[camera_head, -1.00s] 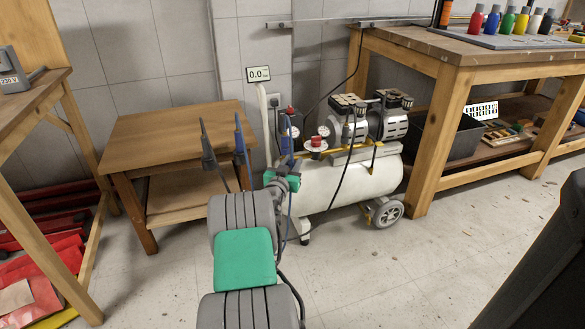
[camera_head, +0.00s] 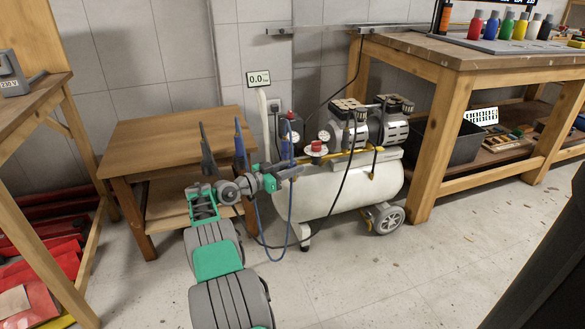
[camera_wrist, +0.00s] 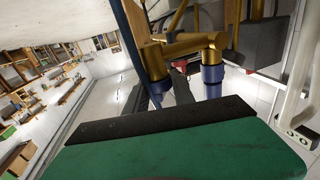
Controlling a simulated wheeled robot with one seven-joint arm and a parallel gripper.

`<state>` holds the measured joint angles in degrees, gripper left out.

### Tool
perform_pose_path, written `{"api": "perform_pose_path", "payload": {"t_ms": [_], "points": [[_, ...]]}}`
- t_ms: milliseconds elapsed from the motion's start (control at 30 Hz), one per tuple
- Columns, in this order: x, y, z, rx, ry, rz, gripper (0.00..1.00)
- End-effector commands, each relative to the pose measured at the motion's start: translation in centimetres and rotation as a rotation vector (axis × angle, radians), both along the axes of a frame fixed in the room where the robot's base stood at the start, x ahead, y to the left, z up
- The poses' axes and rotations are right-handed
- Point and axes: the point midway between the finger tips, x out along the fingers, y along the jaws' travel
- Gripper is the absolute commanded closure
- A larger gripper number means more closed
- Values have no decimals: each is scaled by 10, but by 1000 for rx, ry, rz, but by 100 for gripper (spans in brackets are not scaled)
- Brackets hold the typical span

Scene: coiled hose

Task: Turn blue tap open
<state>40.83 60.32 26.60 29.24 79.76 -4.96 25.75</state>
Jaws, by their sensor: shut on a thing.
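My gripper (camera_head: 284,172) reaches in from the left at the near left end of the white compressor (camera_head: 345,190). It is shut on a small part there. In the wrist view, its dark fingers (camera_wrist: 182,86) meet between two brass fittings with blue collars (camera_wrist: 212,82). The gripped part is mostly hidden by the fingers and the green hand, so how far the blue tap is turned cannot be seen. A blue hose (camera_head: 262,235) hangs in a loop below my gripper. The display (camera_head: 258,78) on the wall reads 0.0.
A low wooden table (camera_head: 165,140) stands to the left of the compressor. A large workbench (camera_head: 440,50) with coloured bottles stands to the right, a grey bin (camera_head: 450,142) on its lower shelf. The floor in front is clear.

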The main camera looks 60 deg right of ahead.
Motion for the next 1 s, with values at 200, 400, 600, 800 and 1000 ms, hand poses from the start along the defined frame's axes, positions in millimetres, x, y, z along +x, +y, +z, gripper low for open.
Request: {"api": "perform_pose_path", "payload": {"t_ms": [200, 400, 600, 800, 1000], "points": [[-1, -1, -1, 0, 0, -30, 100], [-2, -1, 0, 1, 1, -36, 100], [-2, -1, 0, 0, 1, -37, 100], [-1, 0, 0, 0, 1, -35, 57], [1, 0, 0, 0, 1, -32, 48]]}}
